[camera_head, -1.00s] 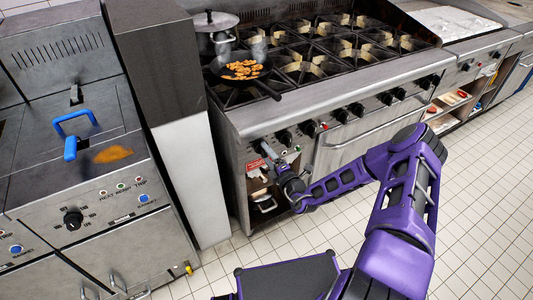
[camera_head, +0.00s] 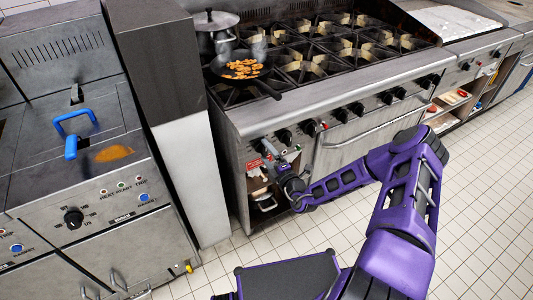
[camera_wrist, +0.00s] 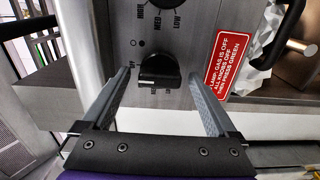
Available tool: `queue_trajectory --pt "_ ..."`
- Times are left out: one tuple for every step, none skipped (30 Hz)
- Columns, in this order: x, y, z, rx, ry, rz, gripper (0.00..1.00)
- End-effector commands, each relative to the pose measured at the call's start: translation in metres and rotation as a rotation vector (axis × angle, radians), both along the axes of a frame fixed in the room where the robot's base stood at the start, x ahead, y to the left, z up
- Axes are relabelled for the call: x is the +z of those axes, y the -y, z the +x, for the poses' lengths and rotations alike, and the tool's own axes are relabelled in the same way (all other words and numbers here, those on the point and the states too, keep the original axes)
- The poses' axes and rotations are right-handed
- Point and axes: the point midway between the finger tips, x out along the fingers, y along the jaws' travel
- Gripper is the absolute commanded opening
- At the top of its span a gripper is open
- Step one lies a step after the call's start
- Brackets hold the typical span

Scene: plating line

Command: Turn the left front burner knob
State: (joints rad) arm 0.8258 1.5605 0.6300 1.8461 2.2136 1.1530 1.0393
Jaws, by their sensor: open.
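My gripper (camera_head: 265,149) is at the left end of the range's front panel. In the wrist view its two grey fingers are open. A black knob (camera_wrist: 158,74) sits between the fingertips, with a gap on each side and neither finger clearly touching it. Part of another black dial (camera_wrist: 160,8) with HIGH, MED and LOW markings shows above it, cut off by the frame's top edge. In the head view my gripper mostly hides the leftmost knob; another front knob (camera_head: 284,136) shows to its right.
A red label (camera_wrist: 228,62) is right of the fingers. A pan of food (camera_head: 243,68) stands on the left burners, its handle pointing toward the front edge. A lidded pot (camera_head: 215,38) is behind it. An open shelf is below the panel. The tiled floor at right is clear.

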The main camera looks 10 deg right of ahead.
Motion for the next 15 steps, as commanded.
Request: queue_trajectory --pt "0.0 0.0 0.0 0.0 0.0 -0.001 0.94" --pt "0.0 0.0 0.0 0.0 0.0 -0.001 0.94" --pt "0.0 0.001 0.0 0.0 0.0 -0.001 0.94" --pt "0.0 0.001 -0.001 -0.001 0.0 -0.001 0.94" --pt "0.0 0.002 -0.003 -0.001 0.0 -0.001 0.94" --pt "0.0 0.003 -0.006 -0.001 0.001 -0.002 0.94" --pt "0.0 0.004 -0.009 -0.001 0.001 -0.002 0.94" --pt "0.0 0.005 -0.012 -0.001 0.0 -0.001 0.94" --pt "0.0 0.008 -0.019 -0.002 -0.001 -0.001 0.94" --pt "0.0 0.009 -0.024 -0.003 -0.002 -0.001 0.94" --pt "0.0 0.011 -0.03 -0.002 -0.002 0.0 0.94" --pt "0.0 0.014 -0.039 -0.003 -0.002 0.0 0.94" --pt "0.0 0.016 -0.046 -0.003 -0.002 0.0 0.94" --pt "0.0 0.019 -0.053 -0.004 -0.003 0.0 0.94" --pt "0.0 0.022 -0.063 -0.003 -0.002 0.0 0.94"
